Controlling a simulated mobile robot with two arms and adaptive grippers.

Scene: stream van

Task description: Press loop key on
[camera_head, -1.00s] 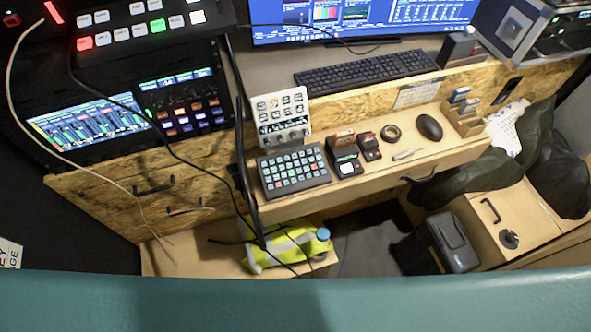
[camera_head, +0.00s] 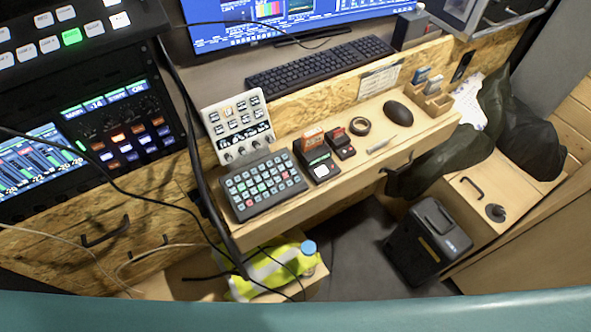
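No key can be read as the loop key at this size. A dark keypad (camera_head: 262,185) with rows of small keys, some lit green or red, lies on the wooden ledge. A white panel (camera_head: 238,126) with square keys and knobs stands tilted behind it. A rack unit (camera_head: 128,128) with lit orange, white and blue buttons is at the left. A black switcher (camera_head: 66,38) with large white and green lit buttons is at the upper left. Neither of my grippers is in view.
On the ledge (camera_head: 340,182) are a small device with a white button (camera_head: 317,160), a tape roll (camera_head: 360,126) and a mouse (camera_head: 398,113). A keyboard (camera_head: 320,65) lies behind. Black cables (camera_head: 200,160) hang left of the keypad. A black bin (camera_head: 428,243) stands on the floor.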

